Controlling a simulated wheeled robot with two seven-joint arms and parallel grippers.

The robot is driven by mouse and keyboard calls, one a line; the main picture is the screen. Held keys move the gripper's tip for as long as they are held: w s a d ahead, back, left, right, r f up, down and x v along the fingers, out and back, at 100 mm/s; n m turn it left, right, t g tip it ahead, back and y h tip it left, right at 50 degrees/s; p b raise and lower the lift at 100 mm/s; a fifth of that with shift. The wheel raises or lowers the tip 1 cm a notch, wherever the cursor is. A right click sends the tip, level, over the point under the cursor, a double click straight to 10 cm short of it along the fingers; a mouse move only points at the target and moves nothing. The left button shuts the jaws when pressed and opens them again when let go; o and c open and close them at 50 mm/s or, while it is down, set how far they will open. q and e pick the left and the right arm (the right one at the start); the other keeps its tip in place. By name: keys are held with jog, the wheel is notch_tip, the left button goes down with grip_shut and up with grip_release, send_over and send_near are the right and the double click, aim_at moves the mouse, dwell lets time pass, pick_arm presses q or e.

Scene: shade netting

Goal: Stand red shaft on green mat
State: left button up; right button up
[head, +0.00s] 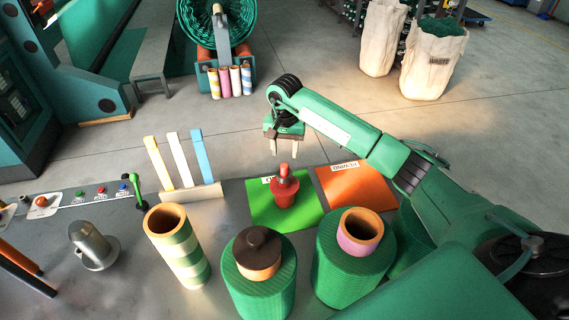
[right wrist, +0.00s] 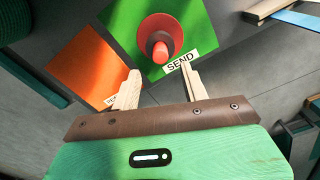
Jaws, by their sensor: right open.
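The red shaft (head: 285,190) stands upright on the green mat (head: 262,208), its wider part down and a narrow stub on top. In the right wrist view the shaft (right wrist: 160,32) shows nearly end-on, with green mat (right wrist: 122,18) around it and a "SEND" label beside it. My right gripper (head: 286,150) is open and empty, pointing down above and behind the shaft, apart from it. In the right wrist view its pale fingers (right wrist: 160,75) are spread, with nothing between them. My left gripper is not in view.
An orange mat (head: 357,187) lies right of the green one. Green netting rolls (head: 262,295) and (head: 345,280), a striped tube (head: 180,252) and a slatted rack (head: 190,193) crowd the table.

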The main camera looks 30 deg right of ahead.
notch_tip(320, 180, up, 6)
jog(key=shift+f+b, duration=0.1)
jog(key=shift+b, duration=0.55)
